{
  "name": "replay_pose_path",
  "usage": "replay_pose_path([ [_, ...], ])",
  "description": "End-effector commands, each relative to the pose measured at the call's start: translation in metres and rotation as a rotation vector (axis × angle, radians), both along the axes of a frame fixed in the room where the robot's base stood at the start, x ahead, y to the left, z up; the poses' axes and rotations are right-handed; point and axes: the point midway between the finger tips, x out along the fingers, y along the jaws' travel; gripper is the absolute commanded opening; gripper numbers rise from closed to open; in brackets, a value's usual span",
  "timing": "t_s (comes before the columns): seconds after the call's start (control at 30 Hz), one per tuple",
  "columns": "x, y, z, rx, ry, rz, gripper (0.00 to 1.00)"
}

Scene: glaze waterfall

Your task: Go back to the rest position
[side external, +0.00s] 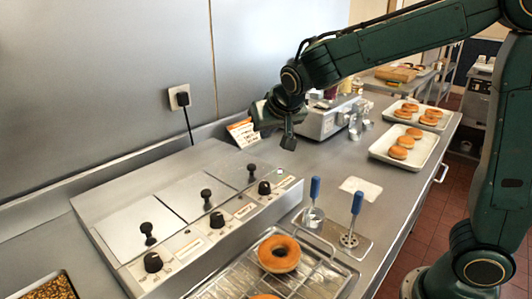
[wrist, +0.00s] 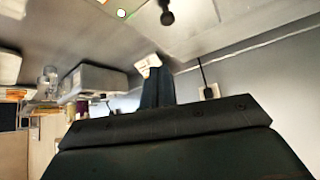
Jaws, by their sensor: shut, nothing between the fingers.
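My gripper (side external: 288,141) is shut and empty in the side external view. It hangs in the air above the back right end of the steel glaze unit, touching nothing that I can see. In the wrist view my gripper's shut fingers (wrist: 157,92) point up the picture, with nothing between them. The glaze unit (side external: 185,205) has several lidded wells with black knobs, all covered. Its edge and one black knob (wrist: 167,18) show at the top of the wrist view.
A doughnut (side external: 279,254) lies on a wire rack (side external: 322,278) in front. Two blue-handled tools (side external: 315,188) stand beside it. Trays of doughnuts (side external: 426,149) sit at the back right. A scale-like machine (side external: 322,122) and a small card (side external: 242,132) stand behind my gripper.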

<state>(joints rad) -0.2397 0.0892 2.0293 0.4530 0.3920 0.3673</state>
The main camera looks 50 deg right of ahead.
Motion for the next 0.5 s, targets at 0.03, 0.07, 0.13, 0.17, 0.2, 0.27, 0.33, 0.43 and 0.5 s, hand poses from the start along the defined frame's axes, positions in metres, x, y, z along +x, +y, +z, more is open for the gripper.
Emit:
replay_pose_path([
  [0.03, -0.010, -0.003, 0.006, 0.008, 0.005, 0.010, 0.00],
  [0.07, -0.017, -0.004, 0.008, 0.012, 0.012, 0.017, 0.00],
  [0.13, -0.033, -0.007, 0.013, 0.021, 0.027, 0.037, 0.00],
  [0.17, -0.040, -0.008, 0.015, 0.025, 0.035, 0.045, 0.00],
  [0.2, -0.050, -0.008, 0.018, 0.030, 0.043, 0.061, 0.00],
  [0.27, -0.065, -0.010, 0.021, 0.037, 0.057, 0.079, 0.00],
  [0.33, -0.082, -0.011, 0.025, 0.043, 0.072, 0.104, 0.00],
  [0.43, -0.107, -0.013, 0.028, 0.052, 0.093, 0.141, 0.00],
  [0.5, -0.125, -0.013, 0.030, 0.055, 0.106, 0.168, 0.00],
])
